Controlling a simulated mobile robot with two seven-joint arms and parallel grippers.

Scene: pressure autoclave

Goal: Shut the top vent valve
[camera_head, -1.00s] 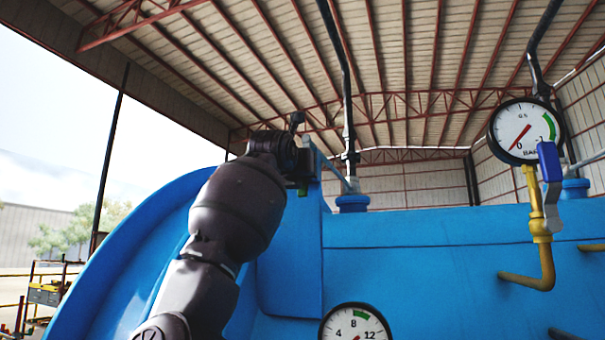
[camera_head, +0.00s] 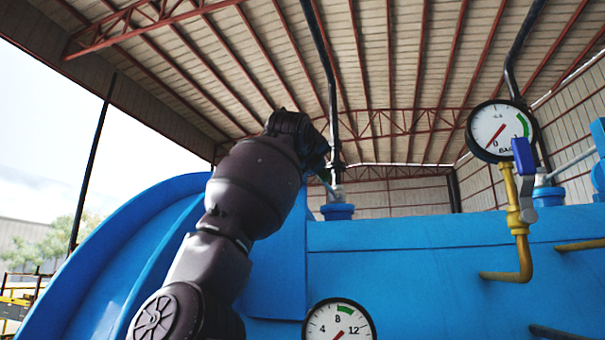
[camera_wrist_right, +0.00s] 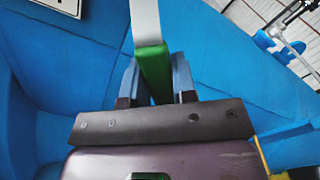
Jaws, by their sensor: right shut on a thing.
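The lever held in the right wrist view has a green grip (camera_wrist_right: 155,72) and a pale grey arm (camera_wrist_right: 145,18). The fingers of my right gripper (camera_wrist_right: 153,82) stand on both sides of the green grip and are shut on it. In the head view my dark arm reaches up across the blue vessel, and my right gripper (camera_head: 317,163) is by its top edge, mostly hidden behind the wrist. The lever and valve body are hidden there. My left gripper is not in view.
A blue vessel (camera_head: 420,270) fills the lower view. A black pipe (camera_head: 329,100) rises from a blue fitting (camera_head: 337,211) close right of the gripper. A gauge (camera_head: 500,130) with a blue-handled valve (camera_head: 523,160) stands right. Another gauge (camera_head: 339,322) is low centre.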

